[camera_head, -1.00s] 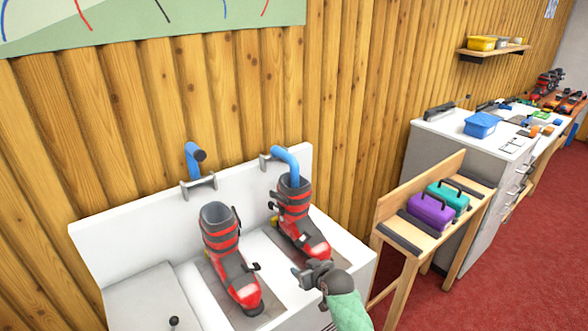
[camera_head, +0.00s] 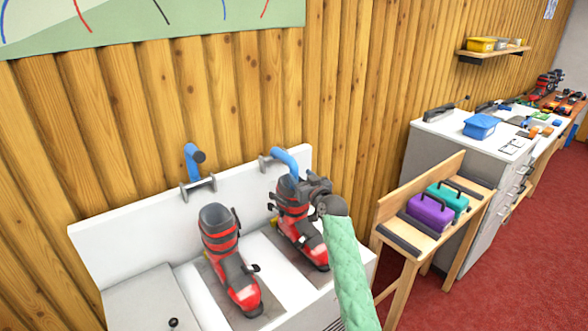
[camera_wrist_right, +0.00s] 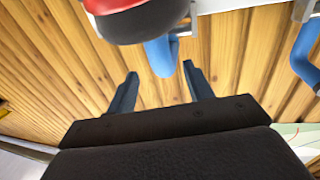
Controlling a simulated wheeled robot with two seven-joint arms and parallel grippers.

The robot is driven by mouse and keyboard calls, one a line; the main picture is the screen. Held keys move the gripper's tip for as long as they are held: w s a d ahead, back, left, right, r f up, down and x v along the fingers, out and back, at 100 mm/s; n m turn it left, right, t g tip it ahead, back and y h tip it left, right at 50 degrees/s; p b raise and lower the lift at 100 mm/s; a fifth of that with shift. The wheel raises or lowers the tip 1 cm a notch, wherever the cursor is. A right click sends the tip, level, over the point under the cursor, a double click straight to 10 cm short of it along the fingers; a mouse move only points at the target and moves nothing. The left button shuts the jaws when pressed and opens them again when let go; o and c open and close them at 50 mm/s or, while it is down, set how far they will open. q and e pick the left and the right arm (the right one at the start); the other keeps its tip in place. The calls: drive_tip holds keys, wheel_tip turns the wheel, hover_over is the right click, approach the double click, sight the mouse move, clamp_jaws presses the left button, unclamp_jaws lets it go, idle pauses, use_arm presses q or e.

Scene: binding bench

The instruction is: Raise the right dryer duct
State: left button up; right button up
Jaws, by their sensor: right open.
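The right dryer duct (camera_head: 287,160) is a blue bent tube on the dryer's back panel, its end curving down to the right red-and-black ski boot (camera_head: 297,228). The left duct (camera_head: 194,160) stands up behind the left boot (camera_head: 228,262), clear of it. My right gripper (camera_head: 303,187) is open beside the top of the right boot, close to the right duct. In the right wrist view, the right duct (camera_wrist_right: 160,56) shows between and beyond the open fingers, with no contact visible; the left duct (camera_wrist_right: 306,52) is at the edge. My left gripper is out of view.
The white dryer (camera_head: 110,240) stands against a wooden log wall. To the right, a wooden bench (camera_head: 405,232) holds a purple case (camera_head: 430,212) and a teal case (camera_head: 447,198). A workbench (camera_head: 455,140) with a blue box stands beyond.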

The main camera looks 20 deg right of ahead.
sight(296, 171)
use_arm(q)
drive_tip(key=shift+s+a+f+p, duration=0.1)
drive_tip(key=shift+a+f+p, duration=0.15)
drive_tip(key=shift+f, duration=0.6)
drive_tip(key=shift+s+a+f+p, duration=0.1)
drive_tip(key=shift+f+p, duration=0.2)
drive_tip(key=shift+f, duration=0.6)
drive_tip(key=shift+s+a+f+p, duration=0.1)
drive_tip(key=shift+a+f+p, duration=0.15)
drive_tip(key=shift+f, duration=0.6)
use_arm(e)
drive_tip(key=shift+w+a, duration=0.15)
drive_tip(key=shift+w, duration=0.85)
drive_tip(key=shift+w+a, duration=0.2)
drive_tip(key=shift+w, duration=0.75)
drive_tip(key=shift+w+a, duration=0.15)
drive_tip(key=shift+w, duration=0.85)
drive_tip(key=shift+c, duration=0.4)
clamp_jaws()
